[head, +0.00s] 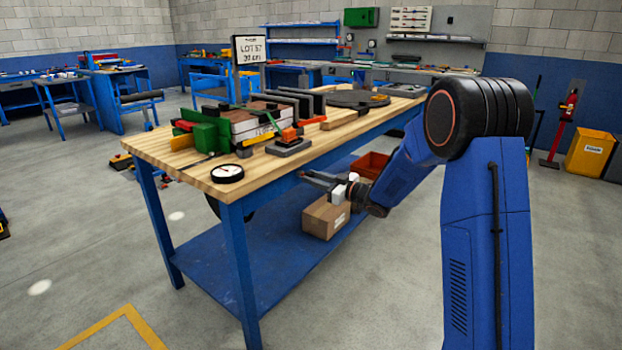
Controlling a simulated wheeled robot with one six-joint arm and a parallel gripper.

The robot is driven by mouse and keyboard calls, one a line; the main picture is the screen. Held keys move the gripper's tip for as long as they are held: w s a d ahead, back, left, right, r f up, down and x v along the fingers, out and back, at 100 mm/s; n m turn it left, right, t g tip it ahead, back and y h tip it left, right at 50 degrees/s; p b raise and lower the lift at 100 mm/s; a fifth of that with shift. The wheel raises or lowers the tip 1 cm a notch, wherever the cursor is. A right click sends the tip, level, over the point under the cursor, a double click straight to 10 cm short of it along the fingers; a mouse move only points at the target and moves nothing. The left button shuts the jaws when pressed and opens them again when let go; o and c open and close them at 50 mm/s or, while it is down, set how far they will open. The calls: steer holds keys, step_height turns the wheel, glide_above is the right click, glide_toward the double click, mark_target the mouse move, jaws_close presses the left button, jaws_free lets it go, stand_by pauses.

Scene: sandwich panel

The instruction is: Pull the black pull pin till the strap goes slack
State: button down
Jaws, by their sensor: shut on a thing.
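My gripper (314,178) is at the front long edge of the wooden bench (318,150), at about the height of its top edge. It is shut on a small dark thing, most likely the black pull pin, too small here to make out clearly. A layered panel stack (246,122) stands on the bench between green and black blocks. An orange clamp-like part (289,134) sits at its front right, above a grey block (288,148). My gripper is to the right of and below these, apart from them. I cannot make out the strap or whether it is taut.
A round dial (227,173) lies at the bench's near left corner. A sign (250,49) stands behind the stack. A dark disc (357,99) lies farther right. A cardboard box (326,216) and a red bin (370,164) are on the lower shelf. The floor in front is clear.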

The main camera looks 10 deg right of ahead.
steer(key=shift+s+d, duration=0.4)
steer(key=c, duration=1.5)
jaws_free()
steer(key=shift+o, duration=0.2)
steer(key=shift+d, duration=0.1)
steer(key=v, duration=1.7)
steer(key=shift+s, duration=0.2)
